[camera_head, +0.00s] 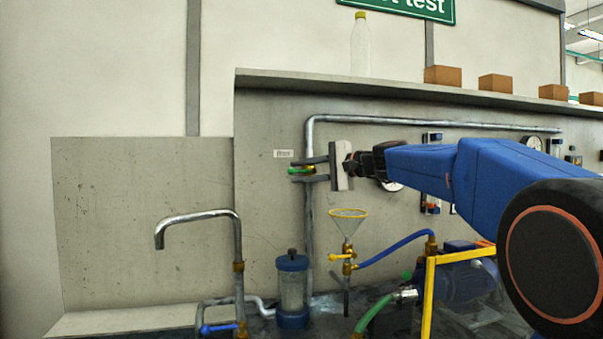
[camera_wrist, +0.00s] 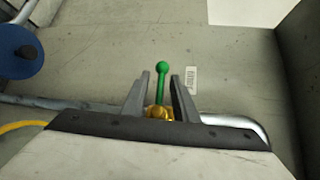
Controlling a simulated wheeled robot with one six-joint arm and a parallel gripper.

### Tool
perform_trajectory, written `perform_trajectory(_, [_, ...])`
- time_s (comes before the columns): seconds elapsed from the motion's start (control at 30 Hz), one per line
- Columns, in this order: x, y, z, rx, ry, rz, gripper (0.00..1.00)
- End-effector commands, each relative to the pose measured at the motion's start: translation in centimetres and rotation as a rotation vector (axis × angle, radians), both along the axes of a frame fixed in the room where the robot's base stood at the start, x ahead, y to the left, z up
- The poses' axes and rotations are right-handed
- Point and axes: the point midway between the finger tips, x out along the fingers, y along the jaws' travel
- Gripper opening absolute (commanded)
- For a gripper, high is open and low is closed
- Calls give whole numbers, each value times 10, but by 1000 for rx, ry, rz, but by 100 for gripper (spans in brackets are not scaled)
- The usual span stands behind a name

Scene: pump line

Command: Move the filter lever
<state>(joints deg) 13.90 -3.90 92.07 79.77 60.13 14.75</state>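The filter lever (camera_head: 295,171) is a green handle on the vertical grey pipe, beside a small white label (camera_head: 283,153). In the wrist view the lever (camera_wrist: 162,82) shows as a green rod with a round knob, rising from a brass valve (camera_wrist: 158,112). My gripper (camera_head: 310,170) is at the lever, its fingers one above the other in the head view. In the wrist view my gripper (camera_wrist: 161,88) is open, with the lever between its two fingers and a visible gap on each side. The knob reaches slightly past the fingertips. The fingers partly hide the valve.
A metal spout (camera_head: 200,216), a blue-capped clear filter housing (camera_head: 292,290) and a yellow-rimmed funnel (camera_head: 347,222) stand below my gripper. A shelf (camera_head: 390,88) above holds a clear bottle (camera_head: 360,45) and several brown boxes. The wall left of the lever is clear.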

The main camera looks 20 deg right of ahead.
Motion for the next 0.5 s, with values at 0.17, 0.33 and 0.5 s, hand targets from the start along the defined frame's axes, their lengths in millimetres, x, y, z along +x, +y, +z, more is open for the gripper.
perform_trajectory(0.17, [1,1,0,0,0,0,26])
perform_trajectory(0.33, [1,1,0,0,0,-1,12])
perform_trajectory(0.5, [1,1,0,0,0,0,0])
